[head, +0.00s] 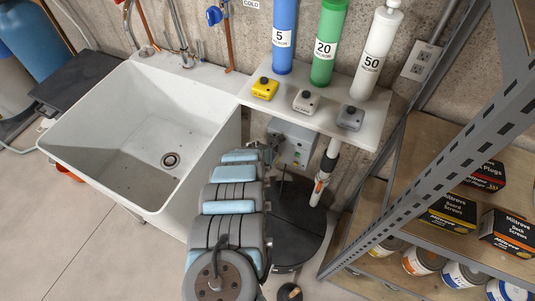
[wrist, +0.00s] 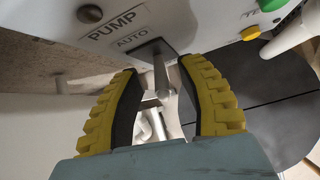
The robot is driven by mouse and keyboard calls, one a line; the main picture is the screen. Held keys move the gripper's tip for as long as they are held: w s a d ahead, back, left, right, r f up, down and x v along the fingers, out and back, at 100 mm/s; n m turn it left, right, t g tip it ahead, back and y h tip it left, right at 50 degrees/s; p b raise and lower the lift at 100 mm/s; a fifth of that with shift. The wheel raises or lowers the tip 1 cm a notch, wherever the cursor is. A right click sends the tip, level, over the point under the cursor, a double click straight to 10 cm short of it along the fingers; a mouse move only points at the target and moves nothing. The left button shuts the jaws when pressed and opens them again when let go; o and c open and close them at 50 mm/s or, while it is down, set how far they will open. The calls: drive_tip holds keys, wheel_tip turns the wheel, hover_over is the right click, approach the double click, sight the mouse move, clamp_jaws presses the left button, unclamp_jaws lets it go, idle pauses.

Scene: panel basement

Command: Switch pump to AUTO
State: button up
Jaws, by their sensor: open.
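The grey pump control box (head: 295,146) is mounted under the white shelf in the head view. In the wrist view, its face carries a PUMP label (wrist: 117,24) with AUTO (wrist: 132,38) below it. A metal lever (wrist: 160,78) extends from a plate just beneath AUTO. My gripper (wrist: 159,70) is open, with its yellow-and-black fingers on either side of the lever; contact cannot be told. The lever's exact setting cannot be told. In the head view, my arm largely hides the gripper near the box.
A green button (wrist: 272,5) and a yellow one (wrist: 250,33) sit right of the lever. A white pipe (head: 325,170) stands right of the box, above a round dark lid (head: 300,225). The sink (head: 110,130) is left; a metal rack (head: 400,215) is right.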

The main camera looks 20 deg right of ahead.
drive_tip(key=shift+v, duration=3.3)
drive_tip(key=shift+s, duration=0.1)
